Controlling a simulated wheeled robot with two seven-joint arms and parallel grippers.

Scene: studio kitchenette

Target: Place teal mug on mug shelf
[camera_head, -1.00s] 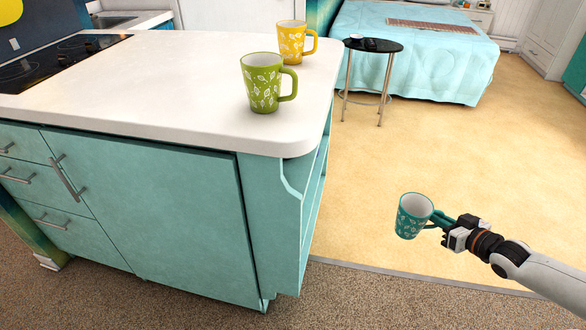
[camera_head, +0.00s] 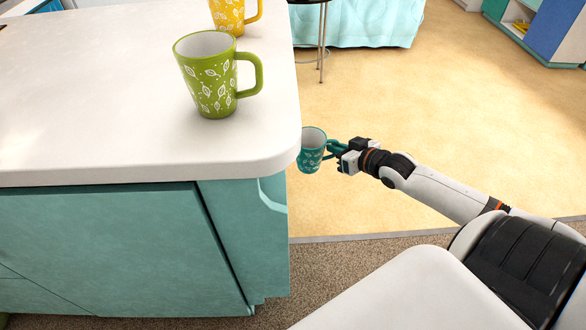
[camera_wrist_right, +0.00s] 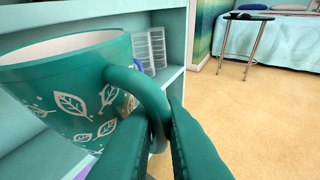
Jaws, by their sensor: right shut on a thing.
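The teal mug (camera_head: 311,152) with white leaf prints is upright beside the right end of the counter, below the level of its top. My right gripper (camera_head: 341,152) is shut on the mug's handle. In the right wrist view the teal mug (camera_wrist_right: 75,95) fills the left side, and the gripper fingers (camera_wrist_right: 165,135) close around its handle. Behind the mug in that view are open teal shelves (camera_wrist_right: 175,75) in the counter's end; which one is the mug shelf I cannot tell. My left gripper is not in view.
A green mug (camera_head: 205,80) and a yellow mug (camera_head: 228,14) stand on the white countertop (camera_head: 90,100). A clear compartmented organizer (camera_wrist_right: 150,50) stands on a shelf. A small black side table (camera_wrist_right: 250,15) and a bed (camera_wrist_right: 290,45) are farther back. The floor (camera_head: 450,110) right of the counter is open.

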